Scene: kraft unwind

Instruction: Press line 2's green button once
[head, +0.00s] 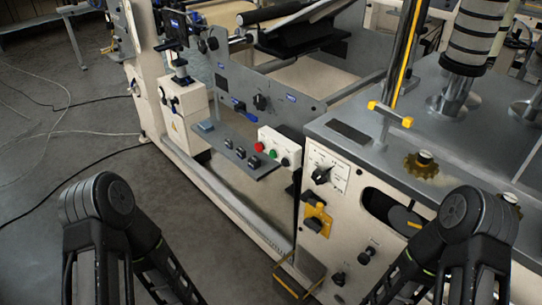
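A small white control box (281,141) is mounted on the front of the grey machine near the middle of the head view. It carries a red button (259,147), a green button (273,154) and a black knob (285,162) in a row. No line number is readable on it. My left arm (103,205) and my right arm (470,222) rise at the bottom corners, and their forearms run down out of the picture. Both grippers are outside the view, well apart from the buttons.
A grey shelf with several small dark parts (238,158) juts out left of the box. A panel with a black rotary switch (325,172) stands to its right. A yellow-edged step (300,281) sits low in front. Cables (55,105) cross the open floor at left.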

